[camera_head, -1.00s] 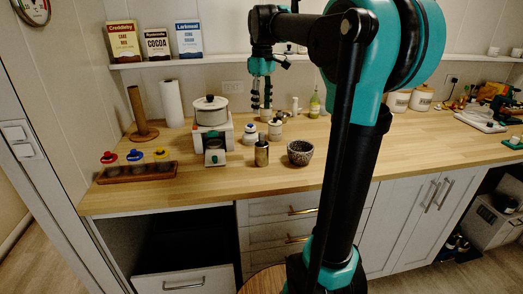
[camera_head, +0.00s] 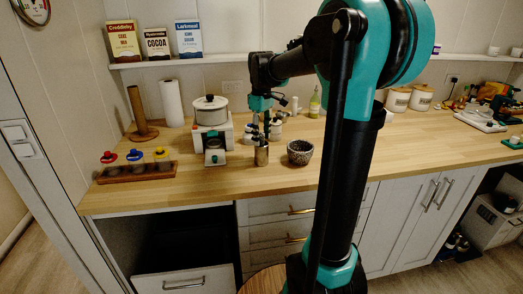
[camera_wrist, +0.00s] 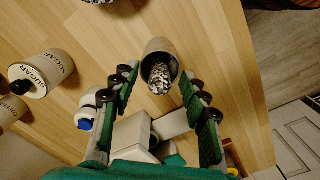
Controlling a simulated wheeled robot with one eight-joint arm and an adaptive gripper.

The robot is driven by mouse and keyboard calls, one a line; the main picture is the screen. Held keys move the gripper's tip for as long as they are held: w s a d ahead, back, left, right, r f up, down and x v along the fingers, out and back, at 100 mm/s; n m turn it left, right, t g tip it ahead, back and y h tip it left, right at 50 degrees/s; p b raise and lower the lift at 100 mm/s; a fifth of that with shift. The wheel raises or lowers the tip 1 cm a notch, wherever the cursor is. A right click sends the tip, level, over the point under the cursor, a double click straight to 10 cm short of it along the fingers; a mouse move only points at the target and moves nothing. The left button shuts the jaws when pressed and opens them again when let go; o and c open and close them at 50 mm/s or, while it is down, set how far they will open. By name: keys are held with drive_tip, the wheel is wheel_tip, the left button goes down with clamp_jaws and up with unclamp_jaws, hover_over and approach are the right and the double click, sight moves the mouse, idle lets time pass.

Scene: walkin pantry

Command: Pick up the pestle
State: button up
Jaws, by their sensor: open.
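The pestle (camera_wrist: 160,80) is black-and-white speckled and stands inside a grey-brown cup (camera_wrist: 156,46) in the wrist view, with its rounded end showing at the cup's mouth. Its lower part is hidden in the cup. The cup also shows in the head view (camera_head: 261,157), near the counter's front half. My gripper (camera_wrist: 157,75) is open, with one finger on each side of the pestle and cup in the picture. In the head view my gripper (camera_head: 264,136) is just above the cup. I cannot tell whether the fingers touch anything.
A speckled mortar (camera_head: 300,152) stands just right of the cup. A sugar canister (camera_wrist: 52,69) and other jars stand behind.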

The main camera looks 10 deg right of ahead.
clamp_jaws()
drive_tip(key=shift+r, duration=0.1)
idle(0.4)
